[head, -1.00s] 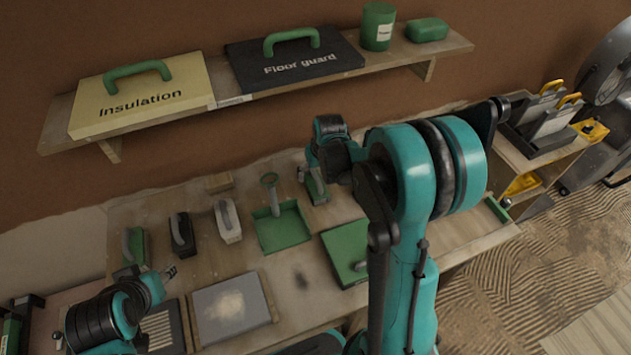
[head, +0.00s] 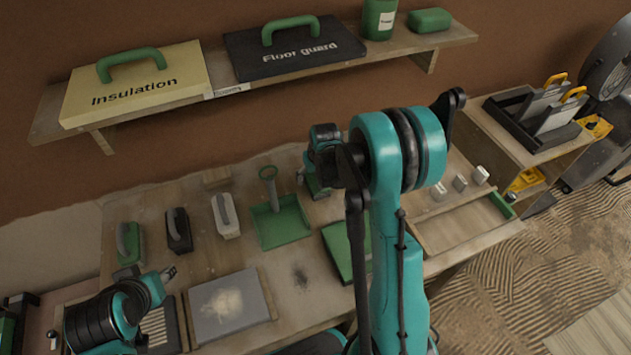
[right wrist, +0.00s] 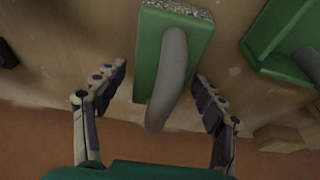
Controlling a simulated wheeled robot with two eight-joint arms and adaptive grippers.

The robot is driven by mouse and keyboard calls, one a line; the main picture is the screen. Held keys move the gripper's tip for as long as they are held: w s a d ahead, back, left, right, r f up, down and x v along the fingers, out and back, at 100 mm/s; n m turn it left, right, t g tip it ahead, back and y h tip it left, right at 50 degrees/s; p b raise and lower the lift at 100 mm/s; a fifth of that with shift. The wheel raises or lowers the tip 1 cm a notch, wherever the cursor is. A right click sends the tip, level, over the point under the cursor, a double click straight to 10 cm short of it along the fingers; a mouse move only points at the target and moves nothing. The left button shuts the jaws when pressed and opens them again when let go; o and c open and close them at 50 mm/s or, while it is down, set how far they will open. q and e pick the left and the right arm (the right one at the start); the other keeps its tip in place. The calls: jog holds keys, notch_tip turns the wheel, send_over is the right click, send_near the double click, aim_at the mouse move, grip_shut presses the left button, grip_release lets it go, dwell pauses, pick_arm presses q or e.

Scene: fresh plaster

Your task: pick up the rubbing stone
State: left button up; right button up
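A green block with a grey handle and a rough, speckled grey end, apparently the rubbing stone (right wrist: 188,50), lies on the bench in the right wrist view. In the head view the block (head: 318,187) is mostly hidden under my right gripper (head: 312,180). My right gripper (right wrist: 163,98) is open, one finger on each side of the block and handle, with visible gaps. My left gripper (head: 168,273) is over the left front of the bench, away from this block; its fingers are too small to judge.
Beside the block stands a green pan with an upright handle (head: 281,224). Further left are a grey-white (head: 226,217), a black (head: 179,232) and a green handled tool (head: 130,243). A green board (head: 338,250) lies in front.

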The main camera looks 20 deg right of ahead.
jog(key=c, duration=1.3)
jog(key=shift+o, duration=0.2)
notch_tip(320, 180, up, 10)
jog(key=p, duration=0.3)
jog(key=shift+p, duration=0.3)
